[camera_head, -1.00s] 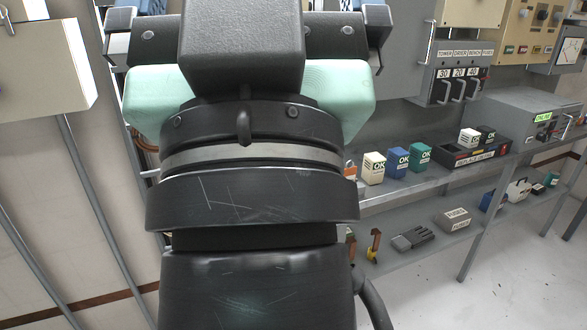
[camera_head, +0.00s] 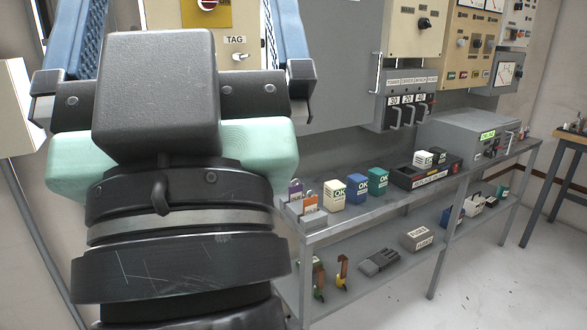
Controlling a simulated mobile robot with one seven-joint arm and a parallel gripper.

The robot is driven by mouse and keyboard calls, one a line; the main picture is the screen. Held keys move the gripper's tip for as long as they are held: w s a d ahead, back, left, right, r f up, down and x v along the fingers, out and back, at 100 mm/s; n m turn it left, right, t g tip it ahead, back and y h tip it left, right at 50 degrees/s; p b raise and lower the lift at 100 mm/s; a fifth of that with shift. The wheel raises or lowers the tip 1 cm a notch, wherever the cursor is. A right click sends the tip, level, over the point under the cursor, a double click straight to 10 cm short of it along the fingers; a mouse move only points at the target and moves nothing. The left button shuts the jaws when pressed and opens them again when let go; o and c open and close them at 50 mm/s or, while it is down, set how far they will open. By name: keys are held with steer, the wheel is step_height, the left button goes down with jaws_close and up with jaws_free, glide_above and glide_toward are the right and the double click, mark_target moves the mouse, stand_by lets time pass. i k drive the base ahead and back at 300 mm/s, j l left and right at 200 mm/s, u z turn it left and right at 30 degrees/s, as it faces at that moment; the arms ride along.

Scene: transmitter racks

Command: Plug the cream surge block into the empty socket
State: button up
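A cream block marked OK (camera_head: 334,196) stands upright on the grey bench, first in a row with a blue block (camera_head: 357,188) and a green block (camera_head: 378,182). Another pale block (camera_head: 423,160) sits in a black tray further right. My gripper (camera_head: 187,28) is at the upper left, its two blue fingers wide apart, with nothing seen between them. The fingertips run out of the top of the picture. My gripper is left of the cream block and not touching it. I cannot make out an empty socket; my arm hides part of the scene.
The bench (camera_head: 315,234) has a lower shelf with tools and a fuses box (camera_head: 417,237). Purple and orange tagged items (camera_head: 306,200) stand at its left end. The black tray (camera_head: 440,178) and a grey instrument (camera_head: 460,138) stand further right. Cabinets and switches line the wall.

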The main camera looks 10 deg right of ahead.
mark_target(407, 177)
steer(key=i+l, duration=1.25)
steer(key=l, duration=0.25)
steer(key=i+l, duration=0.1)
steer(key=i, duration=0.35)
